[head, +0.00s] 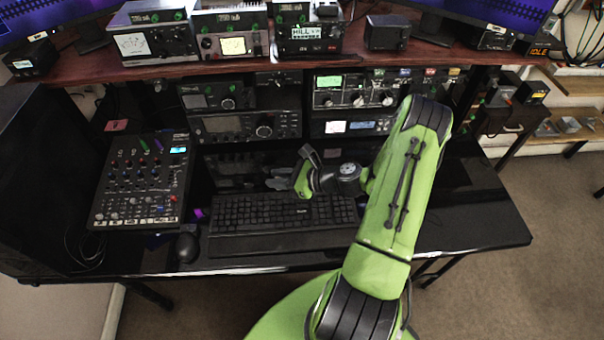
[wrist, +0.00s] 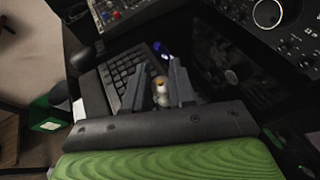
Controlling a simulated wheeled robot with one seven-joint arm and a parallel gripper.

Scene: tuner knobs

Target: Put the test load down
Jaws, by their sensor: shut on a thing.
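In the wrist view my gripper (wrist: 158,78) has its two dark fingers on either side of a small pale thing with an orange-brown top, which I take to be the test load (wrist: 160,92). The fingers are shut on it. Much of the load is hidden by the fingers and palm. In the head view my gripper's green and grey hand (head: 306,177) is over the black desk (head: 440,215), behind the keyboard. The fingertips and load do not show clearly there. I cannot tell whether the load touches the desk.
The keyboard (head: 285,215) lies in front of the hand, with a mouse (head: 187,246) to its left. A mixer (head: 145,180) is at left. Stacked radios (head: 245,125) stand behind. A small purple thing (head: 199,213) lies left of the keyboard. The desk's right side is clear.

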